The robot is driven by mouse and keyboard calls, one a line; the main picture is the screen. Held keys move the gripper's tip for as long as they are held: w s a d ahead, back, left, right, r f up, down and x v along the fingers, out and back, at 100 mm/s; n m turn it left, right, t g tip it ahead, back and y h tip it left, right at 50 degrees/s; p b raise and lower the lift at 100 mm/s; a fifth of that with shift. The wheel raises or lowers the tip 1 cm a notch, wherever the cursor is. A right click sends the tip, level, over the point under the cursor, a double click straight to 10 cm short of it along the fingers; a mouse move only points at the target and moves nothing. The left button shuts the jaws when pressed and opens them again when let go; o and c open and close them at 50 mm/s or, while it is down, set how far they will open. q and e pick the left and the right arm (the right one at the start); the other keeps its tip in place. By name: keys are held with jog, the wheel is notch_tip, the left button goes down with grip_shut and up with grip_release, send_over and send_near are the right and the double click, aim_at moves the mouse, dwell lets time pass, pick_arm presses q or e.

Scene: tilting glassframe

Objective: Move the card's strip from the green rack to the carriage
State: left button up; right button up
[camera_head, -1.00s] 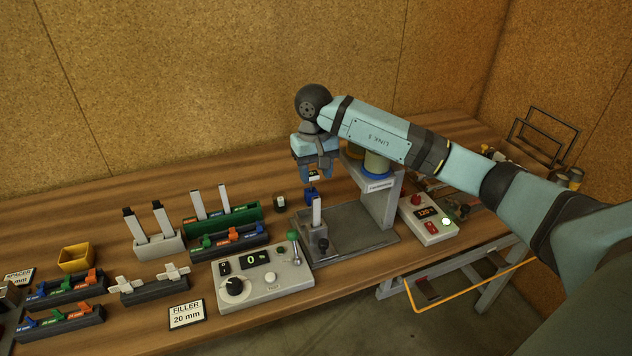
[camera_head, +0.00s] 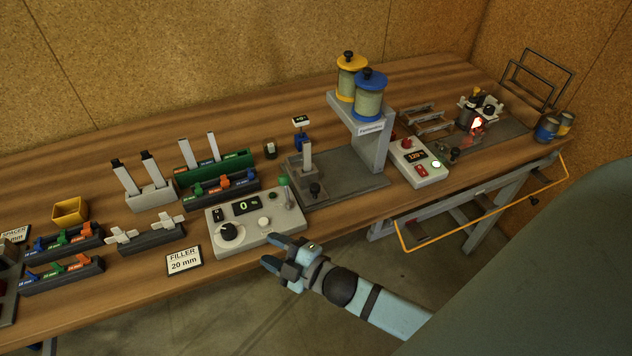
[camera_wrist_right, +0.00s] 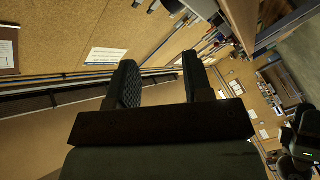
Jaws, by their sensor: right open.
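The card (camera_head: 184,262) reads "FILLER 20 mm" and stands at the bench's front edge. The green rack (camera_head: 236,164) stands behind it, with two pale upright strips, a left one (camera_head: 187,152) and a right one (camera_head: 213,147). What I take for the carriage (camera_head: 312,190), with a dark knob, is on the grey base plate, and a pale upright piece (camera_head: 307,157) stands at it. My right gripper (camera_head: 270,251) is open and empty in front of the bench edge, apart from everything. Its two spread fingers (camera_wrist_right: 160,85) also show in the right wrist view. My left gripper is out of view.
A control box (camera_head: 255,222) showing 0, with a green-topped lever, stands between the bench edge and the racks. A grey strip holder (camera_head: 152,197) is left of the green rack. A column (camera_head: 372,140) with yellow and blue spools rises behind the plate.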

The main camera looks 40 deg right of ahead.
jog(key=s+d+f+m+g+h, duration=0.2)
jog(key=s+f+m+g, duration=0.3)
jog(key=s+f+m, duration=0.5)
jog(key=shift+s+d+f+m+h, duration=0.15)
jog(key=shift+s+f+m+h, duration=0.25)
jog(key=shift+s+m+h, duration=0.6)
jog(key=shift+w+r, duration=0.1)
jog(key=shift+w, duration=0.05)
notch_tip(320, 180, up, 5)
jog(key=p, duration=0.6)
jog(key=shift+d+r, duration=0.15)
jog(key=shift+r, duration=0.05)
jog(key=shift+r, duration=0.15)
